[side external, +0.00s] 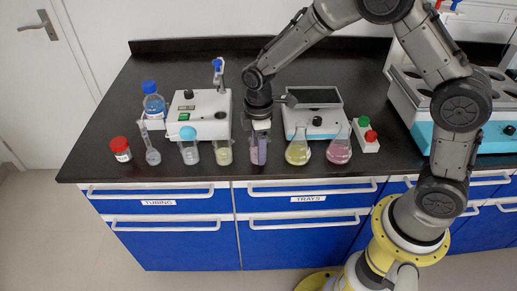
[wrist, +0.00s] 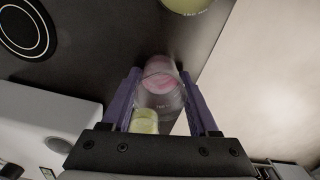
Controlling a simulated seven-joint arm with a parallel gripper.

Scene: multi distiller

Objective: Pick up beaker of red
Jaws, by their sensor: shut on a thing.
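My gripper (side external: 259,148) points down near the front edge of the bench. In the wrist view its purple fingers (wrist: 162,95) are shut on a clear glass beaker (wrist: 160,82) with pinkish-red liquid. In the side view the held beaker (side external: 253,158) is partly hidden by a purple finger. Whether its base touches the bench is hard to tell. A beaker of pale yellow liquid (side external: 223,154) stands just left of it. Something yellow (wrist: 145,122) also shows low between the fingers, partly hidden by the gripper body.
A yellow conical flask (side external: 298,153) and a pink one (side external: 339,152) stand to the right. A blue-capped flask (side external: 188,153), a cylinder (side external: 152,156) and a red-lidded jar (side external: 121,150) stand to the left. White devices stand behind on the black bench (side external: 110,115).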

